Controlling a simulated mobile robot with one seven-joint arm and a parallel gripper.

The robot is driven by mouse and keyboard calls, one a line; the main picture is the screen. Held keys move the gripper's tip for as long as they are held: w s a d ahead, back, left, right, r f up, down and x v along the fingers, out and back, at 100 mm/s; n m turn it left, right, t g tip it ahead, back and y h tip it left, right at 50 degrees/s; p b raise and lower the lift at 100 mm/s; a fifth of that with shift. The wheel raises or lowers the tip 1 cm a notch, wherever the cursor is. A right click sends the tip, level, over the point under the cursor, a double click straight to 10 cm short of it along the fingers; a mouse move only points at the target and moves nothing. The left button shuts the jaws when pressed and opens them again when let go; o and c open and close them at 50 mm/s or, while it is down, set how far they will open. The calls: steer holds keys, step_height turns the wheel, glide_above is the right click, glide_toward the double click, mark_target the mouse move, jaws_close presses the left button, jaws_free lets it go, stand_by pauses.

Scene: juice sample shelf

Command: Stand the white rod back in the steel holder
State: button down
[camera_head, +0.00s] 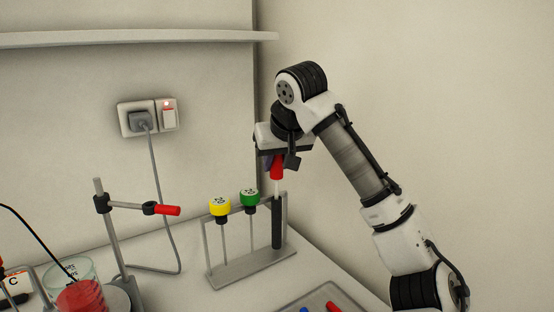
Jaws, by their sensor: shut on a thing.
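The white rod (277,186) hangs upright below my gripper (277,160), with a red top part between the jaws. My gripper is shut on this red part. The steel holder (247,268) stands on the bench below. A rod with a yellow cap (220,206) and one with a green cap (250,197) stand in it. The white rod is at the holder's right end, above or at a dark upright tube (277,225). I cannot tell whether its lower tip is inside the holder or in front of it.
A clamp stand (113,232) with a red-tipped arm (167,210) is left of the holder. A beaker of red liquid (82,296) stands at lower left. A grey tray (312,298) lies in front. A cable hangs from the wall socket (139,120).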

steer(key=shift+f, duration=0.25)
steer(key=c, duration=1.1)
jaws_free()
steer(key=shift+r, duration=0.15)
